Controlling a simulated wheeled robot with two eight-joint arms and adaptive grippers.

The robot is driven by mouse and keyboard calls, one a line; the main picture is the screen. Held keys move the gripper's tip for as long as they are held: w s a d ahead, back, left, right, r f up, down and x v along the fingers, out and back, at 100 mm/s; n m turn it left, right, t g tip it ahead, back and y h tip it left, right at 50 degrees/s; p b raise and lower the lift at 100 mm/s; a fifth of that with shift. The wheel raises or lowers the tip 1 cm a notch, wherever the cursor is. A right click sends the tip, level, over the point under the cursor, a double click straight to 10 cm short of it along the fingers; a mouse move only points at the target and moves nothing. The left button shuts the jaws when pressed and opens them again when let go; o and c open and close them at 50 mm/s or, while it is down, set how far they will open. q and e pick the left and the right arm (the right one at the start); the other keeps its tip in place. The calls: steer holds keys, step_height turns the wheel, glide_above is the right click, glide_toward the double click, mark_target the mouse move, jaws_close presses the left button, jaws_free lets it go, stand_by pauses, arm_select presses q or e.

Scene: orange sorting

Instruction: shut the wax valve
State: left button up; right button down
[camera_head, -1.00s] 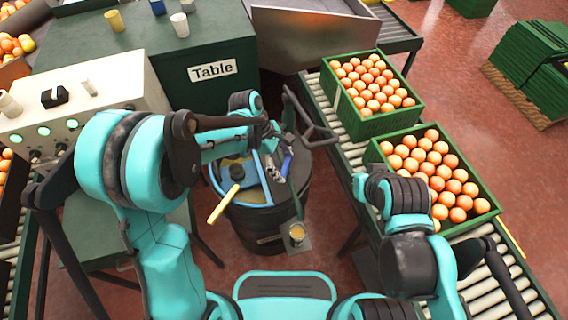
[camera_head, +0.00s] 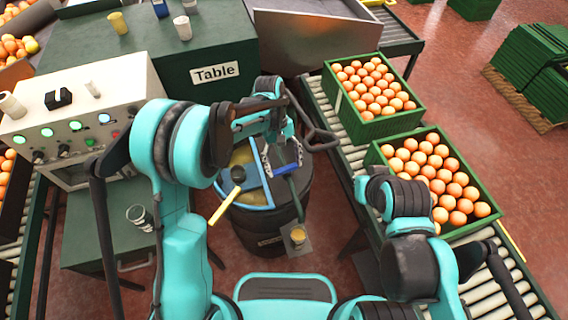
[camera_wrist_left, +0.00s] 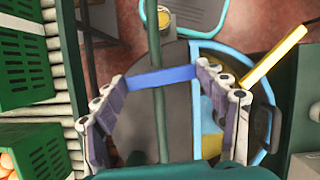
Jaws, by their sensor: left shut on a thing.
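A dark drum (camera_head: 283,211) with a blue rim stands in front of me, with yellow wax showing through its half-open top. A green pipe (camera_head: 297,202) runs from its lid toward a small plate. The blue valve handle (camera_head: 288,169) lies across this pipe. In the left wrist view the handle (camera_wrist_left: 178,74) sits crosswise to the pipe (camera_wrist_left: 157,40). My left gripper (camera_head: 283,161) is over the lid, its two fingers at the ends of the handle, shut on it. My right arm is at the right; its gripper is out of view.
A cup (camera_head: 298,235) sits on the plate below the pipe. A yellow paddle handle (camera_head: 222,208) sticks out over the drum's left side. Orange crates (camera_head: 371,125) stand on the conveyor at right. A control box (camera_head: 75,125) and a glass (camera_head: 139,216) are at left.

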arm_select(q)
steer(key=shift+m+y, duration=0.3)
steer(key=shift+m, duration=0.3)
steer(key=o, duration=1.2)
steer(key=shift+w, duration=0.1)
steer(key=shift+c, duration=0.2)
steer(key=v, duration=1.2)
